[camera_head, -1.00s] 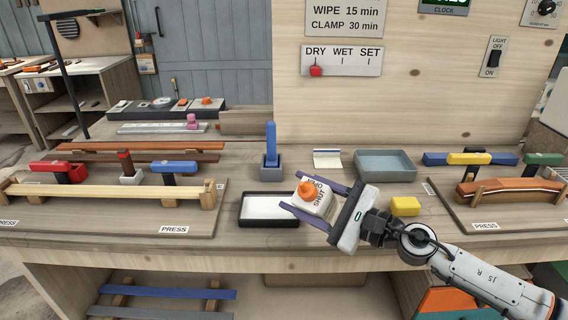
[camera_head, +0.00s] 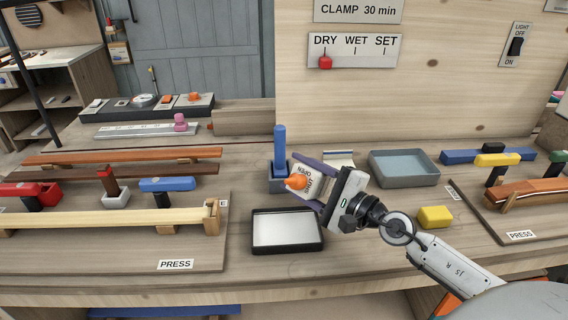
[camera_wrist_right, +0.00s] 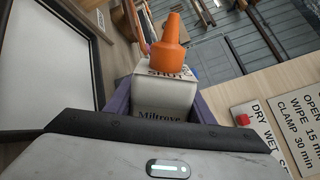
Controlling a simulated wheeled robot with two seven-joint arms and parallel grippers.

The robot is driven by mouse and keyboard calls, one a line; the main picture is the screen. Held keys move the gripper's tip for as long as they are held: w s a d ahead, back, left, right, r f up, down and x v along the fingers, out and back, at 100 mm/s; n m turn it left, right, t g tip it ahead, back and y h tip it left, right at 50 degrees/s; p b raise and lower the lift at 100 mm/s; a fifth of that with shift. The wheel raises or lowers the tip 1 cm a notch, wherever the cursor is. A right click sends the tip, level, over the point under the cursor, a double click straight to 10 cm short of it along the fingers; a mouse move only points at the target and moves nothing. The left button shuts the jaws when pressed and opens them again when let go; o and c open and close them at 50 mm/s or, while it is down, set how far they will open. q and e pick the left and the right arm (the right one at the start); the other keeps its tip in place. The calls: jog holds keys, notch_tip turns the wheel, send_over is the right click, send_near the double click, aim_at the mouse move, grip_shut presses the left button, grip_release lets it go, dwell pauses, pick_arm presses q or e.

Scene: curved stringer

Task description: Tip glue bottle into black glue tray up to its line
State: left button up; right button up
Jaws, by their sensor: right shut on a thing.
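The glue bottle (camera_head: 314,186) is white with an orange nozzle (camera_head: 297,181). My right gripper (camera_head: 310,181) is shut around its body and holds it above the bench, tilted with the nozzle toward the left. The black glue tray (camera_head: 288,249) lies below and left of the bottle, with a pale grey inside; I cannot make out its line or any glue. In the right wrist view the bottle (camera_wrist_right: 165,105) sits between the purple fingers, and the tray (camera_wrist_right: 45,60) is at upper left. My left gripper is not in view.
A grey holder with a blue-handled tool (camera_head: 280,150) stands just behind the tray. A grey-blue open tray (camera_head: 404,181) and a yellow block (camera_head: 435,217) are to the right. Clamped wooden strips on a press board (camera_head: 120,252) lie left.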

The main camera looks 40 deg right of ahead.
jog(key=shift+w+d+r+n, duration=0.1)
jog(key=shift+w+r+n, duration=0.1)
jog(key=shift+n, duration=0.4)
jog(key=n, duration=0.2)
jog(key=r+n+b, duration=0.1)
jog(key=n, duration=0.1)
jog(key=shift+s+d, duration=0.2)
jog(key=shift+d, duration=0.15)
jog(key=shift+d+r+n, duration=0.1)
jog(key=shift+r+n, duration=0.1)
jog(key=shift+n, duration=1)
jog(key=shift+a+r+n, duration=0.15)
jog(key=shift+a+n, duration=0.05)
jog(key=shift+n, duration=0.4)
jog(key=n, duration=0.2)
jog(key=shift+s+a+r+n, duration=0.1)
jog(key=shift+a+n, duration=0.2)
jog(key=shift+n, duration=0.1)
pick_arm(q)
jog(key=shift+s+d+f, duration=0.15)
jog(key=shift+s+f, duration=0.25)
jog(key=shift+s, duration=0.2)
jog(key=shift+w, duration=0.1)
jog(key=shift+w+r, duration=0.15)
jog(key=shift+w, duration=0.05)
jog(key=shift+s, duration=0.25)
